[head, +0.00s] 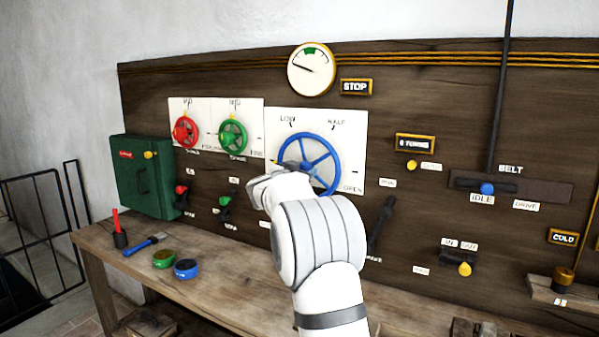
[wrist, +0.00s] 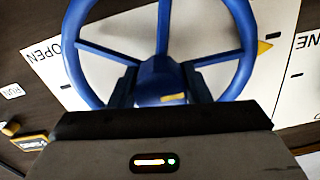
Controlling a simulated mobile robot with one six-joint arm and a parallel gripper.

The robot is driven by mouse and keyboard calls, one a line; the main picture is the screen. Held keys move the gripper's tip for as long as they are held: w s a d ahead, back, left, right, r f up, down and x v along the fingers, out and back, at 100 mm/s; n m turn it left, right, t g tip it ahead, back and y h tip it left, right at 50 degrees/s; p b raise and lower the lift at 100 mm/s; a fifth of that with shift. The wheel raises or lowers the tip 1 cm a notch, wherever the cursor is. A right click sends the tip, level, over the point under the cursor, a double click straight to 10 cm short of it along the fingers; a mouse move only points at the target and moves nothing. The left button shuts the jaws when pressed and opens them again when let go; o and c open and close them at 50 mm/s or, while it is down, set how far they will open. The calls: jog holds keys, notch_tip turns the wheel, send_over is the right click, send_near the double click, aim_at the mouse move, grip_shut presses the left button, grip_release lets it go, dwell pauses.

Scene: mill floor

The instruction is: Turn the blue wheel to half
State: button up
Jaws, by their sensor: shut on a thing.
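The blue wheel (head: 327,152) is mounted on a white panel (head: 355,140) marked LOW at upper left, HALF at upper right and OPEN at lower right. My gripper (head: 290,172) is in front of the wheel's left part in the head view. In the wrist view, the dark jaws (wrist: 160,92) sit on both sides of the wheel's hub (wrist: 160,80), shut on it. A yellow pointer (wrist: 264,48) on the rim shows at right in the wrist view, on the side away from OPEN, near a dark tick. My arm hides part of the wheel's lower left in the head view.
A red wheel (head: 184,131) and a green wheel (head: 232,136) are on panels to the left. A dial gauge (head: 311,70) hangs above. A dark lever (head: 382,222) stands right of my arm. A wooden bench (head: 225,270) runs below with small items.

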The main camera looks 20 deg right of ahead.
jog(key=shift+d+r+m, duration=0.15)
jog(key=shift+r+m, duration=0.05)
jog(key=shift+m, duration=0.4)
jog(key=m, duration=0.4)
jog(key=shift+b, duration=0.3)
jog(key=m+b, duration=0.2)
jog(key=m, duration=0.4)
jog(key=shift+m, duration=0.4)
jog(key=m+b, duration=0.3)
jog(key=m, duration=0.3)
jog(key=m+b, duration=0.3)
jog(key=m, duration=0.2)
jog(key=shift+r+m+h, duration=0.15)
jog(key=shift+m+h, duration=0.15)
jog(key=shift+m, duration=0.1)
jog(key=o, duration=1)
jog(key=shift+w+d, duration=0.1)
jog(key=shift+f, duration=0.2)
